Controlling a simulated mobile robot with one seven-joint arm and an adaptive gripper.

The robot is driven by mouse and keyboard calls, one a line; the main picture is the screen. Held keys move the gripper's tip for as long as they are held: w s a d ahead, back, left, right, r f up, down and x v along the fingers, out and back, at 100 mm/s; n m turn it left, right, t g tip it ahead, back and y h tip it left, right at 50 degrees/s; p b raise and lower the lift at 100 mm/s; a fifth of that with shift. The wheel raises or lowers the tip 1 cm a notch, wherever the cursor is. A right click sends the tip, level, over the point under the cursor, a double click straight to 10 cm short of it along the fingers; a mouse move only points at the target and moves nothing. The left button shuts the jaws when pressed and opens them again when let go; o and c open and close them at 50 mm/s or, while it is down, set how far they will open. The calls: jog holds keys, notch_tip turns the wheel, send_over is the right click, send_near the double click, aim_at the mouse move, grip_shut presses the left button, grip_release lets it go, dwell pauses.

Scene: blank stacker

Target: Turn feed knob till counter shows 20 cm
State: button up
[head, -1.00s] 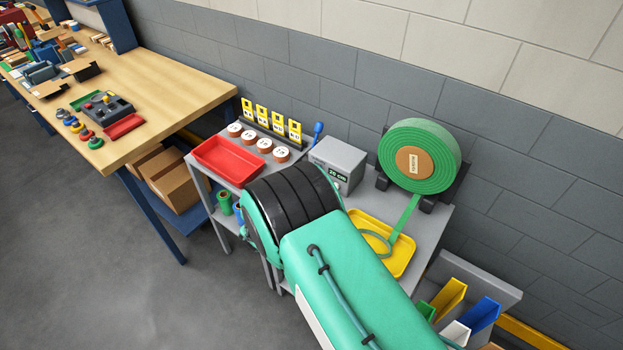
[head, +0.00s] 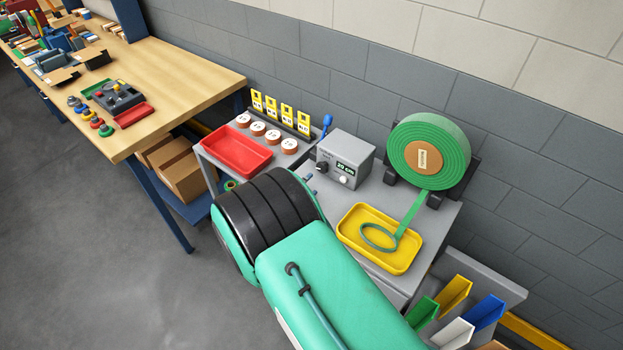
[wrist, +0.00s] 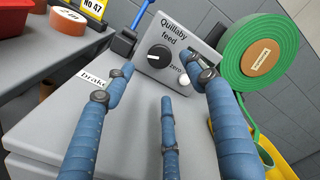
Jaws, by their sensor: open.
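The grey feed box (head: 345,160) stands on the grey bench, its front now clear in the head view. Its counter (head: 346,167) seems to read 20 cm, but the digits are small. The black feed knob (head: 321,167) is left of the counter; it also shows in the wrist view (wrist: 159,55) with a white pointer mark. A white button (wrist: 184,80) marked zero sits below right. My gripper (wrist: 165,88) has three blue fingers, spread and empty, in front of the box and apart from the knob. The right finger covers the counter there. My arm hides the gripper in the head view.
A green strip roll (head: 451,147) stands right of the box, its strip looping into a yellow tray (head: 346,232). A blue-handled brake lever (wrist: 142,14) stands behind left. A red tray (head: 237,151) and labelled rolls lie left. Coloured bins (head: 455,292) stand at lower right.

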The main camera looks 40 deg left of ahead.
jog(key=shift+s, duration=1.65)
